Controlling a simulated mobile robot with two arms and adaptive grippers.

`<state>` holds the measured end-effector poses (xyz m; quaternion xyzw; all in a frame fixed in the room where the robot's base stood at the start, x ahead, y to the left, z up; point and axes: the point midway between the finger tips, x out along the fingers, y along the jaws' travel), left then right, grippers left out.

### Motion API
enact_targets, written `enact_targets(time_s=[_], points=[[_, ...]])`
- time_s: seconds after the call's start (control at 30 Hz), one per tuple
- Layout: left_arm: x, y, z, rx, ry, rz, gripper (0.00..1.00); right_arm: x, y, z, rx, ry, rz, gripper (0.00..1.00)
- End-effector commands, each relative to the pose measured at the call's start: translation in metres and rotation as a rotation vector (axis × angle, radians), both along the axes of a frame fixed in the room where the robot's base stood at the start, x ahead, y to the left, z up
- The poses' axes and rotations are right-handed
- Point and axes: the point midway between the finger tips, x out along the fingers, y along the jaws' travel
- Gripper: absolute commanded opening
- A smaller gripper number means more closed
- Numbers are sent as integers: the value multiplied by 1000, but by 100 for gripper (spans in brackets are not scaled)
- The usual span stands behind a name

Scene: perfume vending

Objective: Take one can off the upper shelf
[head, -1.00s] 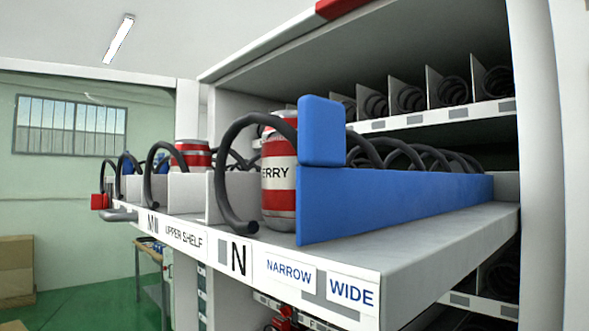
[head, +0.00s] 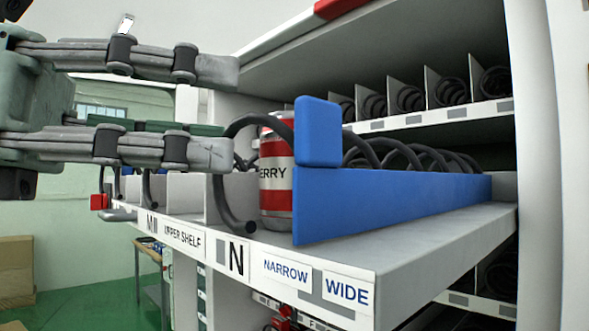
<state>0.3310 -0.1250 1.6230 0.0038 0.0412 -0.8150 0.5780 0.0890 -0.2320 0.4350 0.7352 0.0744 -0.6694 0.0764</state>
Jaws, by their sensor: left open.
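In the head view, a red and white can (head: 276,182) with "ERRY" on it stands upright in the lane marked N of the upper shelf (head: 430,248). A black spiral coil (head: 222,190) curves in front of its left side, and a blue divider (head: 390,200) hides part of its right side. My left gripper (head: 236,113) comes in from the left, open and empty. Its two fingers are spread one above the other, with the tips near the coil and left of the can. It is apart from the can as far as I can tell. My right gripper is not in view.
The blue divider's raised front block (head: 320,132) stands close to the can's right. White lane dividers (head: 187,192) and more coils lie to the left, partly behind my gripper. Another shelf (head: 440,115) with coils is farther back. The shelf's right part is bare.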

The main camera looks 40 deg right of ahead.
Motion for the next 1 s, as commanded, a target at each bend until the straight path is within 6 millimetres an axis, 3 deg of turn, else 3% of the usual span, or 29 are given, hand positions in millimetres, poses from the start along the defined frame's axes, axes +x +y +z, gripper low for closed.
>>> enact_targets(time_s=[0.23,0.7,1.0], points=[[-12,-8,-2,77,-95,18,50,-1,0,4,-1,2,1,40],[-31,-66,-9,73,-91,16,50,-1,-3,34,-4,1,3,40],[-33,-72,-12,71,-91,19,50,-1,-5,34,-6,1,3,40]])
